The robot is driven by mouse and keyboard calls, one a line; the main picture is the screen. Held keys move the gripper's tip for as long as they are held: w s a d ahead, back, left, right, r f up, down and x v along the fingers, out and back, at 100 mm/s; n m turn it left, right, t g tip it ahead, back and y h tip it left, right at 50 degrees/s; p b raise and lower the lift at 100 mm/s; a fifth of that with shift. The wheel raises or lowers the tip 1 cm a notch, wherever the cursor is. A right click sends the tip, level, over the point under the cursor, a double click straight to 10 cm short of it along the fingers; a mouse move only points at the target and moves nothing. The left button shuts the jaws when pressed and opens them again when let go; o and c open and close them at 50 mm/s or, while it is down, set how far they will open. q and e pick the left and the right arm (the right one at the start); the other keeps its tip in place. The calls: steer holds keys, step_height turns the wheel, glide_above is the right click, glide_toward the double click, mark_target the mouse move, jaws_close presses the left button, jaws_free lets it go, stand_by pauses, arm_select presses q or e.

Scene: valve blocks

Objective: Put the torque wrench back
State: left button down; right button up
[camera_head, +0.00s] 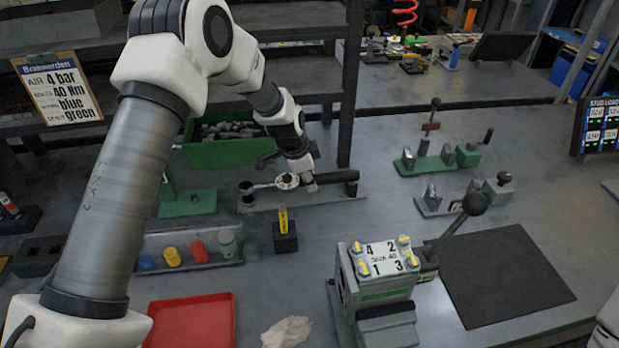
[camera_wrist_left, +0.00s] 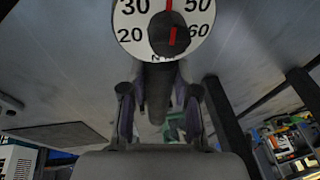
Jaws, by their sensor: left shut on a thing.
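The torque wrench (camera_head: 338,177) has a dark handle pointing right and a round white dial near its middle. My left gripper (camera_head: 306,183) is shut on it beside the dial. The wrench lies across a long grey rack (camera_head: 318,202) at the back of the bench; I cannot tell whether it rests on the rack or hangs just above it. In the left wrist view, the dial (camera_wrist_left: 140,28) fills the top, with a red needle and numbers. The dark shaft passes between the fingers (camera_wrist_left: 158,105). My right gripper is out of view.
A valve block (camera_head: 375,292) numbered 1 to 4 stands at front centre. A small black block with a yellow-handled tool (camera_head: 285,238) is in front of the rack. Left are a tray of coloured caps (camera_head: 190,265) and a red tray (camera_head: 190,330). Green and grey fixtures (camera_head: 437,163) stand right.

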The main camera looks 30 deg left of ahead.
arm_select(q)
steer(key=shift+f, duration=0.25)
steer(key=shift+f+b, duration=0.25)
steer(key=shift+b, duration=0.2)
steer(key=c, duration=0.8)
jaws_free()
steer(key=shift+o, duration=0.2)
steer(key=v, duration=1.2)
